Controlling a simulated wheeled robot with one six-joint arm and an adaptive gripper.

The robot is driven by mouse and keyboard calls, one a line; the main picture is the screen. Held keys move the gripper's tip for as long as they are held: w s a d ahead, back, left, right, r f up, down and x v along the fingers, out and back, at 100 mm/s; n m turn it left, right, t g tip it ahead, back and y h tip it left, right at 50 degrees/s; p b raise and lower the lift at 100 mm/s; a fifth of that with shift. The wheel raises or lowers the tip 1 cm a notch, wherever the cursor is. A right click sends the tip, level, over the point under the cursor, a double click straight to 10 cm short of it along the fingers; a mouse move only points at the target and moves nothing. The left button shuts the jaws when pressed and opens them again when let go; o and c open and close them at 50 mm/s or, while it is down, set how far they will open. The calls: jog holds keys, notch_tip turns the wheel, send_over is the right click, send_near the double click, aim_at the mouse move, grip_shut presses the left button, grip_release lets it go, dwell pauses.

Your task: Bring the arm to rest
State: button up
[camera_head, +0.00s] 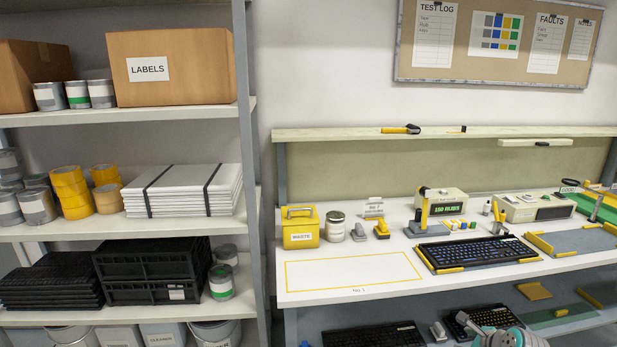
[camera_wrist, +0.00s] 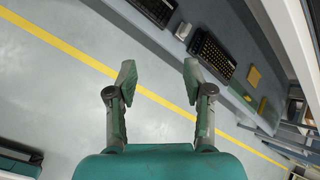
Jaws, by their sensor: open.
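My gripper (camera_wrist: 158,82) shows in the wrist view with its two fingers wide apart and nothing between them. Beyond the fingers is the grey floor with a yellow line, and the gripper touches nothing there. In the head view, a grey and teal part of my arm (camera_head: 497,337) shows at the bottom edge, in front of the workbench's lower shelf. The rest of my arm is out of the frame.
The workbench (camera_head: 420,289) carries a keyboard (camera_head: 475,252), a yellow waste box (camera_head: 300,228) and small tools. Keyboards also lie on its lower shelf, beside my gripper in the wrist view (camera_wrist: 213,56). A storage rack (camera_head: 246,120) stands at left.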

jog(key=s+a+f+n+t, duration=0.1)
jog(key=s+a+f+n, duration=0.4)
jog(key=s+a+f, duration=0.55)
jog(key=s+a+f+n+t+h, duration=0.1)
jog(key=s+a+f+n, duration=0.15)
jog(key=s+a, duration=0.35)
jog(key=s+a+f+n, duration=0.1)
jog(key=s+a+n, duration=0.3)
jog(key=s, duration=0.4)
jog(key=s+a+r+n+t, duration=0.1)
jog(key=s+a+r+n, duration=0.25)
jog(key=s, duration=0.45)
jog(key=s+a+r+n+t, duration=0.1)
jog(key=s+a+r+n, duration=0.2)
jog(key=s, duration=0.4)
jog(key=s+a+r+n+t, duration=0.15)
jog(key=s+r+n, duration=0.25)
jog(key=s, duration=0.4)
jog(key=s+a+r+n+y, duration=0.1)
jog(key=s+r+n, duration=0.4)
jog(key=r, duration=0.5)
jog(key=shift+s+a+r, duration=0.2)
jog(key=shift+s+a, duration=0.25)
jog(key=shift+s, duration=0.5)
jog(key=shift+t, duration=0.25)
